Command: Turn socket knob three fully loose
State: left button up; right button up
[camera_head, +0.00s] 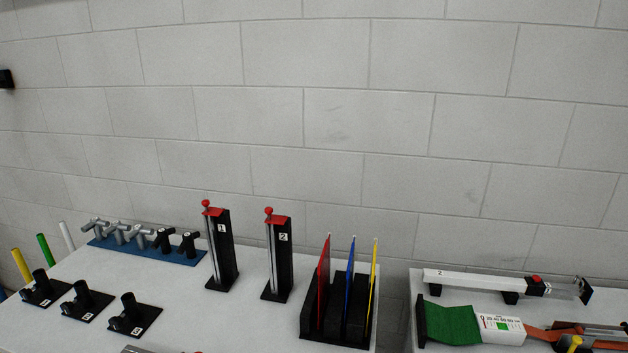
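Three black sockets on flat black plates stand in a row at the front left of the left white table: a left one (43,289), a middle one (83,301) and a right one (131,316). Each has an upright black tube and a small black side part that may be its knob. Each plate carries a small white label, too small to read surely, so I cannot tell for certain which is socket three. How tight any knob sits cannot be seen.
Behind the sockets are a blue rack (150,247) of torch-like tools and two black stands (222,255) (281,262) with red tops. A black holder (337,325) bears red, blue and yellow sheets. Yellow (21,265), green (46,250) and white (67,236) rods rise at left. A second table (413,290) stands right, past a gap.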

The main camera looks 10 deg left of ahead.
aim_at(115, 323)
jog(key=u, duration=1.4)
